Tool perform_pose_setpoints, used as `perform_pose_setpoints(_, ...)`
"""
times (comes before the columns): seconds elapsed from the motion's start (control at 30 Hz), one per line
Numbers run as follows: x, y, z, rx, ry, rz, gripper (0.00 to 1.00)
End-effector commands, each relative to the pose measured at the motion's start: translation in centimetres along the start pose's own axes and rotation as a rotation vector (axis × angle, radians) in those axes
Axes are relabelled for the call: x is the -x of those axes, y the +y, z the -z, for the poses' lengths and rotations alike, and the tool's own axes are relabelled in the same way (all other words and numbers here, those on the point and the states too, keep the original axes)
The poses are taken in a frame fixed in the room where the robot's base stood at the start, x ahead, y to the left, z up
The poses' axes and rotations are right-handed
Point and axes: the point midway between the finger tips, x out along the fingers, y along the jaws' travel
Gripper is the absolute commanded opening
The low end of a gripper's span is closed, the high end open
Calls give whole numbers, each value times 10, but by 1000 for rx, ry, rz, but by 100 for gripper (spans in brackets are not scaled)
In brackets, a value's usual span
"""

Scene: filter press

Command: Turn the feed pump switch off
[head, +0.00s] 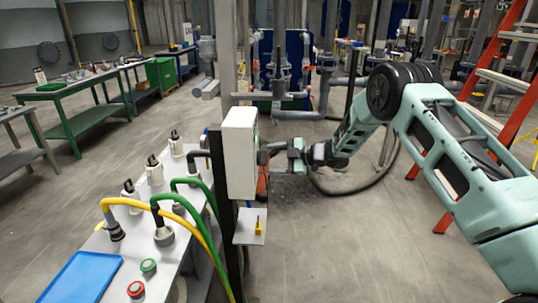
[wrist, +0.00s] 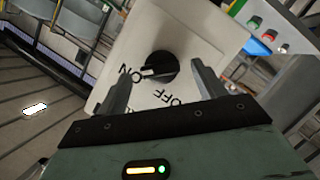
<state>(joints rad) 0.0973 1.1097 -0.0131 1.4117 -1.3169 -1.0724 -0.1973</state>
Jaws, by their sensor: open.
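The feed pump switch is a round black knob (wrist: 163,66) on a white box (wrist: 113,60) with ON and OFF lettering. A pale mark on the knob points toward ON. In the head view the white box (head: 240,150) is mounted on a dark post, and its knob face is turned right, out of clear sight. My gripper (head: 268,156) is at that right side. In the wrist view my gripper (wrist: 160,72) is open, with one finger on each side of the knob. Whether the fingers touch it cannot be told.
A red ladder (head: 490,60) stands right. The middle floor is mostly clear.

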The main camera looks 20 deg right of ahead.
Motion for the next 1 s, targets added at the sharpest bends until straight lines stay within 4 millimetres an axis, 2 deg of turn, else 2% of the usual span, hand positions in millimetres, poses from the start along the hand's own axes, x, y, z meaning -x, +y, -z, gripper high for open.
perform_pose_setpoints(0.2,-20,1,1,-1,0,-1,69)
perform_pose_setpoints(0.53,-22,0,0,-1,0,-1,69)
perform_pose_setpoints(0.7,-22,0,0,-1,-1,-1,24)
perform_pose_setpoints(1.0,-23,-1,-2,19,0,-8,24)
